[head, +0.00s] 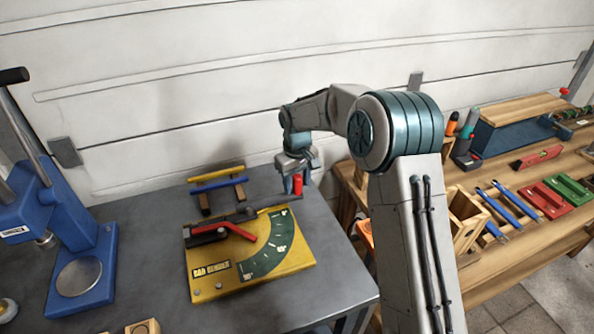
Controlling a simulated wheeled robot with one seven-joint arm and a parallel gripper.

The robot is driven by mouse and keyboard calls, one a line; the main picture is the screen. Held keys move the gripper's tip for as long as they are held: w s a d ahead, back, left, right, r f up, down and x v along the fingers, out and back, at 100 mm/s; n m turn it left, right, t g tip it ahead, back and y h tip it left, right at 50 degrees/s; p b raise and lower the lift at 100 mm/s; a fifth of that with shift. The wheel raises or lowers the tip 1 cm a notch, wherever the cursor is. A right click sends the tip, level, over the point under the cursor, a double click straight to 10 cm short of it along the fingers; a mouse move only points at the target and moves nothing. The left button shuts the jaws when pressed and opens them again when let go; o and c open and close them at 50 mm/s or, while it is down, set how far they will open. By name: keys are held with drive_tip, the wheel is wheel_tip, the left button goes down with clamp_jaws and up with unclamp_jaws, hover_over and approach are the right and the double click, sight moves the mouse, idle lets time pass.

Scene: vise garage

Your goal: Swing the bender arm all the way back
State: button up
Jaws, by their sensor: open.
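The bar bender (205,270) is a yellow plate with a green angle scale (268,255), lying on the grey bench. A dark bender arm (262,210) runs along the plate's back edge to the right and seems to end in an upright red grip (297,184). A red lever (233,230) lies over the plate's left half. My gripper (297,181) points down at the back right corner of the bender. Its open fingers are on either side of the red grip; I cannot tell whether they touch it.
A blue press (68,235) stands on the left of the grey bench (340,280). A small rack with yellow and blue bars (218,184) stands behind the bender. A wooden bench (530,225) with tools is on the right. The white panelled wall (200,100) is close behind.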

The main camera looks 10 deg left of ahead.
wheel_tip(320, 180, up, 14)
drive_tip(key=b, duration=0.1)
drive_tip(key=shift+f, duration=0.25)
drive_tip(key=s+d+r+m+t, duration=0.1)
drive_tip(key=s+d+r+m, duration=0.1)
drive_tip(key=s+d+r, duration=0.4)
drive_tip(key=s+d+f+m+t, duration=0.1)
drive_tip(key=s+d+f+m, duration=0.2)
drive_tip(key=s+d, duration=0.5)
drive_tip(key=s+d+f+m+t, duration=0.1)
drive_tip(key=s+d+f+m, duration=0.2)
drive_tip(key=s+d, duration=0.5)
drive_tip(key=s+f, duration=0.1)
drive_tip(key=s, duration=0.8)
drive_tip(key=shift+d, duration=0.4)
